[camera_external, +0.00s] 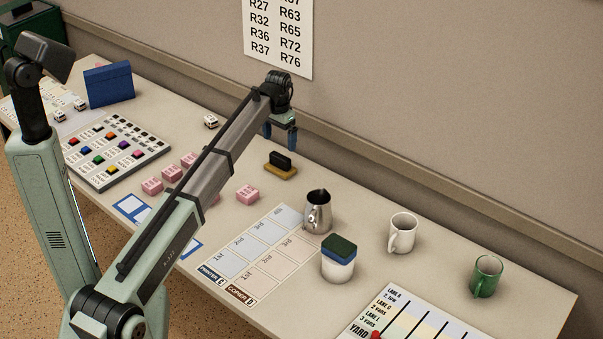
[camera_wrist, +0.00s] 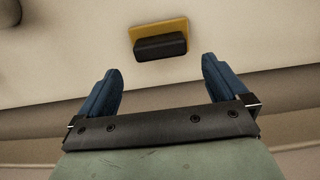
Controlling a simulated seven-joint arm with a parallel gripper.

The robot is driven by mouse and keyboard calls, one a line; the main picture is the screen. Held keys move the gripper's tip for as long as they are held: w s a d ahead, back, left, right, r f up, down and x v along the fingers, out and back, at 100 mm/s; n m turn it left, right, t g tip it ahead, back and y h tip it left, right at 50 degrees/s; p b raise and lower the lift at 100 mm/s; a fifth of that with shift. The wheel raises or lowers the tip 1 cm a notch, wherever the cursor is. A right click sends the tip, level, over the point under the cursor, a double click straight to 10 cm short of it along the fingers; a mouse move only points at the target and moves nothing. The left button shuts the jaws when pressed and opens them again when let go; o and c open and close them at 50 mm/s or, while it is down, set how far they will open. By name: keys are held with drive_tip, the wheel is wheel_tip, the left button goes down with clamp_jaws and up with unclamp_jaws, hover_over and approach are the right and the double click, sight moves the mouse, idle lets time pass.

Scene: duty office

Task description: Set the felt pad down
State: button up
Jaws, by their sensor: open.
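A tan-yellow pad with a black block-shaped grip on top (camera_external: 281,168) lies on the table near the wall side. I take it for the felt pad. It also shows in the wrist view (camera_wrist: 160,38), lying ahead of the fingertips, apart from them. My gripper (camera_external: 280,138) is above and slightly behind the pad, by the wall. In the wrist view my gripper (camera_wrist: 161,66) has its two blue fingers wide apart with nothing between them. A dark green and blue block (camera_external: 339,248) rests on a white cup (camera_external: 337,270); I cannot tell its material.
A metal pitcher (camera_external: 318,213), a white mug (camera_external: 402,233) and a green mug (camera_external: 487,276) stand to the right. Several pink blocks (camera_external: 247,194) lie left of a printed grid sheet (camera_external: 262,246). A button panel (camera_external: 117,150) and blue box (camera_external: 109,85) are further left.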

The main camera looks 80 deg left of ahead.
sight(280, 156)
drive_tip(key=shift+r, duration=2.05)
